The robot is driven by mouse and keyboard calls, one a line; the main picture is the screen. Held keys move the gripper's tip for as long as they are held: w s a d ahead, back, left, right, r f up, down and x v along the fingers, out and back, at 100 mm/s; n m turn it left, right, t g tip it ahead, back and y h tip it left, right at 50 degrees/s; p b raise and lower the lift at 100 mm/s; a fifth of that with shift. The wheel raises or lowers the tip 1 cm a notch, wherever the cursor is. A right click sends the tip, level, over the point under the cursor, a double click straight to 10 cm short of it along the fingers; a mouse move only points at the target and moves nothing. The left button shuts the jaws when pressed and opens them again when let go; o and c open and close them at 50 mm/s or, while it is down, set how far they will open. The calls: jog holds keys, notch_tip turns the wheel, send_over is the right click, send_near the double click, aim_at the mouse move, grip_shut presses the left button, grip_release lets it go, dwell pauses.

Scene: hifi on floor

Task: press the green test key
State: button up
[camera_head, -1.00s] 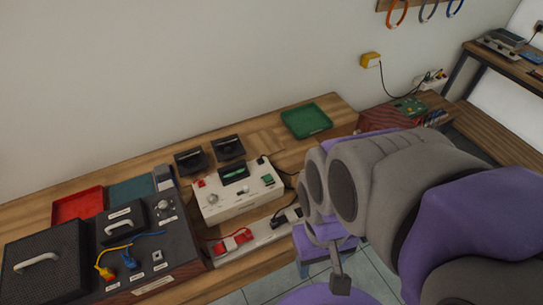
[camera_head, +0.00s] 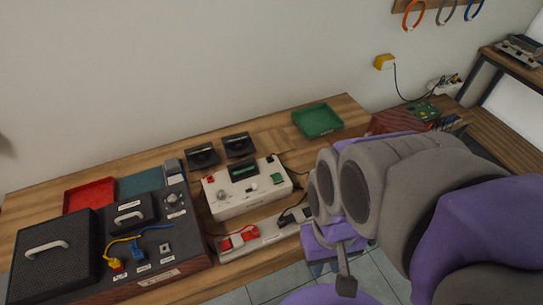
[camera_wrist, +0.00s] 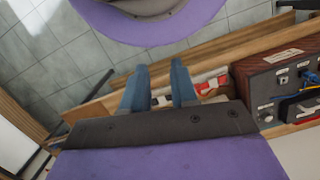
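The green test key (camera_head: 277,178) is a small green square on the right of a white instrument (camera_head: 232,203) with a dark display, in the middle of the bench. In the wrist view, my gripper (camera_wrist: 160,88) shows two blue-grey fingers apart with nothing between them. It points at the bench's front edge and the floor. The green key is not recognisable in the wrist view. In the head view my arm fills the right side, apart from the instrument, and the fingertips are not clear.
A black panel (camera_head: 180,250) with yellow and blue leads stands left of the instrument, beside a black case (camera_head: 50,270). A pale strip with red parts (camera_head: 238,240) lies in front. Behind are black modules (camera_head: 203,157) and a green tray (camera_head: 318,121). A red tray (camera_head: 88,194) lies left.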

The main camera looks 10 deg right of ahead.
grip_shut()
dwell(1.2)
